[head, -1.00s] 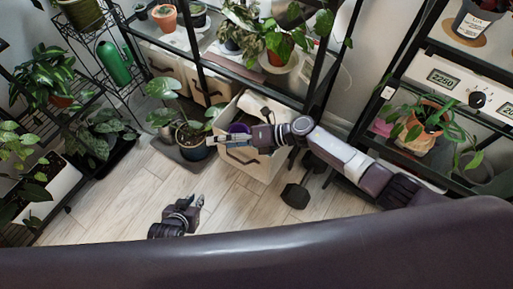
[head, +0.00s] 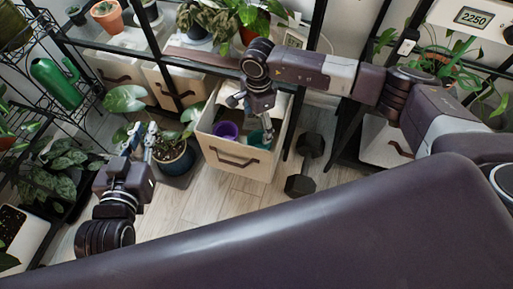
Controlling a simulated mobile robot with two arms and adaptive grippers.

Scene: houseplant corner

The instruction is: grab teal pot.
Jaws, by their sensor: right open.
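The teal pot (head: 257,138) sits inside the open cream bin (head: 238,163) on the floor, on its right side. A purple pot (head: 226,131) is beside it in the bin. My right gripper (head: 254,124) points down over the bin, open, with one finger at the teal pot and partly covering it. I cannot tell if they touch. My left gripper (head: 143,134) appears open and empty, left of the bin, in front of the dark blue potted plant (head: 174,158) in this view.
A black dumbbell (head: 304,165) lies on the floor right of the bin. Shelving (head: 205,62) with plants stands behind the bin. A green watering can (head: 56,84) is on the wire rack at left. Bare wood floor (head: 215,195) lies in front.

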